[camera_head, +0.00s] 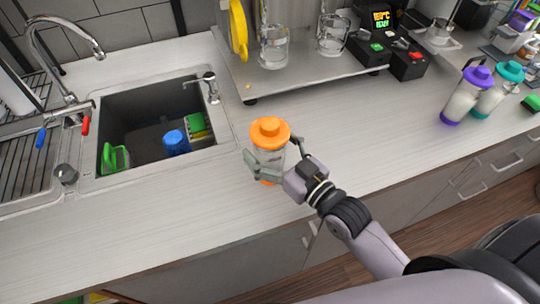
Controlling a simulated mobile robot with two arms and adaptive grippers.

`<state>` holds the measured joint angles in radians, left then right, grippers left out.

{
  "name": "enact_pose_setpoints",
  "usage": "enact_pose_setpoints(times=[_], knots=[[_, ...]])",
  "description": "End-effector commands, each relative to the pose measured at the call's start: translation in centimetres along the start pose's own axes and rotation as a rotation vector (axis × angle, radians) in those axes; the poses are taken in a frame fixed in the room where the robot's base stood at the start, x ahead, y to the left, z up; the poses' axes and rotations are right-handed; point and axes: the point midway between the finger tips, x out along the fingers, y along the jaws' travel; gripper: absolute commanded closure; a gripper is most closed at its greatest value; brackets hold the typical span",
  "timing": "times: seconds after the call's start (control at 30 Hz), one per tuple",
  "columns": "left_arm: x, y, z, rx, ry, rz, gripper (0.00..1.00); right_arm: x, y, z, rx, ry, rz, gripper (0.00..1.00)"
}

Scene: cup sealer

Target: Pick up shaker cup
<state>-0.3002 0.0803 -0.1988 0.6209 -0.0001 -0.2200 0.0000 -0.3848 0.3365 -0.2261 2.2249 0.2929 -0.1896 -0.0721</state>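A clear shaker cup with an orange lid (269,133) stands upright at the counter's front part, right of the sink. My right gripper (268,168) is at the cup's side, with its fingers around the clear body below the lid. The fingers appear closed against the cup, and they hide part of its lower body. An orange base shows under the fingers. I cannot tell whether the cup is lifted off the counter. My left gripper is not in view.
Two more shaker cups, with a purple lid (477,77) and a teal lid (510,72), stand at the right. The sink (107,112) lies left. A raised shelf (300,76) with glass jars and a cup sealer (408,62) stands behind. Counter between is clear.

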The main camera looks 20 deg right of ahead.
Motion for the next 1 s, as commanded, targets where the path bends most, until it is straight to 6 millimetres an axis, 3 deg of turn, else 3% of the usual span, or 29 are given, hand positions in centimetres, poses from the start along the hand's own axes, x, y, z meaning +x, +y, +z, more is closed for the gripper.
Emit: enact_pose_setpoints(times=[0.9, 1.0], knots=[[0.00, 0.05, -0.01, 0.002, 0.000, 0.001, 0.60, -0.03, 0.01, -0.02, 0.000, 0.000, 0.000, 0.82], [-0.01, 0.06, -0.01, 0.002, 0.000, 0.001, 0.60, -0.01, 0.01, -0.23, 0.000, 0.005, 0.000, 0.85]])
